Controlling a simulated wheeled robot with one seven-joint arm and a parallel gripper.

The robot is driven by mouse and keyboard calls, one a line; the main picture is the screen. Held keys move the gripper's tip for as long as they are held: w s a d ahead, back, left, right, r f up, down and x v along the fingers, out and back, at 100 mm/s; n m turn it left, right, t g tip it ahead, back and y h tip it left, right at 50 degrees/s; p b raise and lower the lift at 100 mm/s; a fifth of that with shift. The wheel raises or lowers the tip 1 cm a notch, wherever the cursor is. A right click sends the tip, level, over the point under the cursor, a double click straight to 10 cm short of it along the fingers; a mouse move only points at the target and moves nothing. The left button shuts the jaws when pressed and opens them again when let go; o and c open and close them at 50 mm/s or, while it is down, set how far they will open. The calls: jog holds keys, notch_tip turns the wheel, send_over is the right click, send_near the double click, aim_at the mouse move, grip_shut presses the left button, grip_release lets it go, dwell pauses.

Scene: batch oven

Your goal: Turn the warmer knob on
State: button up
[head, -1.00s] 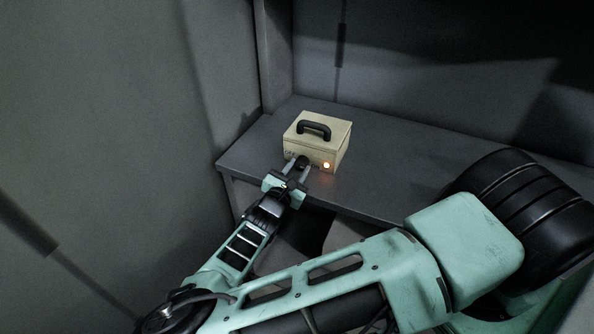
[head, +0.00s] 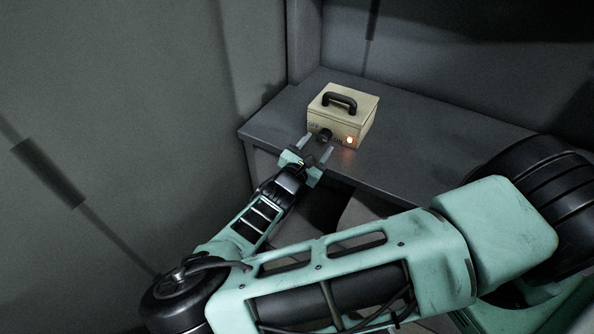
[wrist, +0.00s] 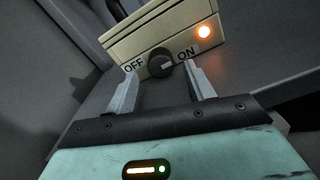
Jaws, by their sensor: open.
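The warmer is a cream box (head: 350,119) with a black top handle (head: 340,100), standing on the grey counter. Its round black knob (wrist: 160,62) sits on the front between the OFF and ON labels. The pale mark on the knob points toward ON. An orange lamp (wrist: 204,31) glows on the front at the right; it also shows in the head view (head: 349,140). My gripper (head: 316,148) is open and empty just in front of the knob. In the wrist view its two fingers (wrist: 163,74) stand apart, one to each side below the knob, with no visible contact.
The grey counter (head: 420,132) has free room to the right of the warmer. A grey wall (head: 140,90) rises at the left, and another wall stands behind the counter. A dark opening lies below the counter's front edge.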

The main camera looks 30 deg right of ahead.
jog(key=b+v, duration=0.4)
jog(key=v, duration=1.1)
jog(key=shift+a, duration=0.15)
jog(key=shift+s, duration=0.15)
jog(key=s+m+g+y, duration=0.6)
jog(key=s+m+g, duration=0.2)
jog(key=s+g, duration=0.35)
jog(key=s+a+r+m+y, duration=0.1)
jog(key=s+r+m+y, duration=0.1)
jog(key=r, duration=0.4)
jog(key=s+a+r+m+t+y, duration=0.1)
jog(key=s+a+r+m+y, duration=0.1)
jog(key=r+y, duration=0.2)
jog(key=s+a+r+m+y, duration=0.1)
jog(key=s+r+m+y, duration=0.1)
jog(key=r, duration=0.6)
jog(key=shift+s+a+r+y, duration=0.3)
jog(key=shift+s+y, duration=0.25)
jog(key=shift+y, duration=0.25)
